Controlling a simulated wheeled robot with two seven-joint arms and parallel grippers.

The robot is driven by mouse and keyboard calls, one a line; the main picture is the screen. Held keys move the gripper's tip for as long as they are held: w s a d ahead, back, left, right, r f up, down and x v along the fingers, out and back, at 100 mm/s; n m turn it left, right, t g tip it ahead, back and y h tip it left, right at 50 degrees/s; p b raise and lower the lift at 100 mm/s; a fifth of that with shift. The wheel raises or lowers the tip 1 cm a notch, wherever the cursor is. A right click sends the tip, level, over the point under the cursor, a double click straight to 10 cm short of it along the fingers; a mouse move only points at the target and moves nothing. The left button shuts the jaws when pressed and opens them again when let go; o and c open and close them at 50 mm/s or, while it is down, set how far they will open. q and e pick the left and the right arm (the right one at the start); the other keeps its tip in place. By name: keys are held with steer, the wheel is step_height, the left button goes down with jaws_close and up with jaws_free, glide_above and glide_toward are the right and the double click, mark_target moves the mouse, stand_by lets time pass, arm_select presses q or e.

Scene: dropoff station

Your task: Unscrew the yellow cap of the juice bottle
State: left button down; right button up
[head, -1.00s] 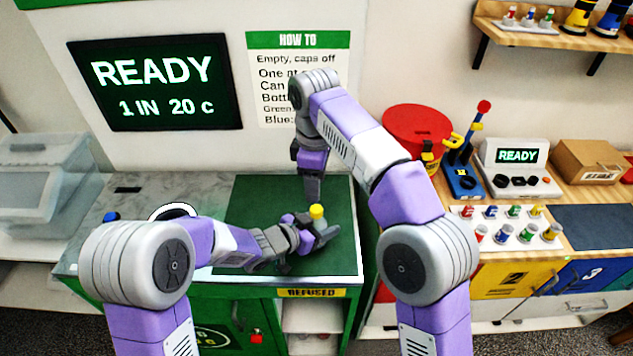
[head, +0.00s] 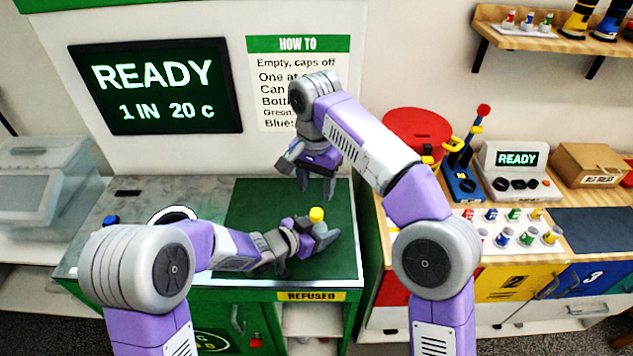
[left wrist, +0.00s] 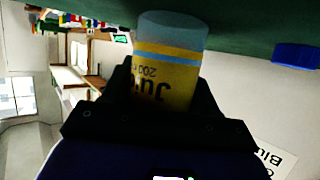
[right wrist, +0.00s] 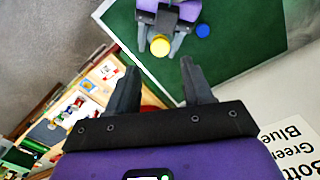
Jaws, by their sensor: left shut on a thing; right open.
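The juice bottle shows in the left wrist view (left wrist: 165,75) with a yellow label and a clear, bluish end. It is upright on the green mat (head: 258,200). Its yellow cap (head: 316,214) is on top, and shows from above in the right wrist view (right wrist: 160,46). My left gripper (head: 318,236) is shut on the bottle's body below the cap, hiding much of it in the head view. My right gripper (head: 316,188) is open and empty above the cap, apart from it. Its two fingers are spread in the right wrist view (right wrist: 161,75).
A small blue round thing (right wrist: 203,30) lies on the mat beside the bottle. A red bin (head: 415,132) stands at the right of the green station. A wooden counter (head: 590,230) with small bottles is farther right. The mat's left part is free.

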mark_target(317, 212)
steer(key=m, duration=0.3)
steer(key=shift+r, duration=0.1)
steer(key=shift+m, duration=0.4)
steer(key=shift+f, duration=4)
jaws_close()
steer(key=shift+o, duration=0.3)
jaws_free()
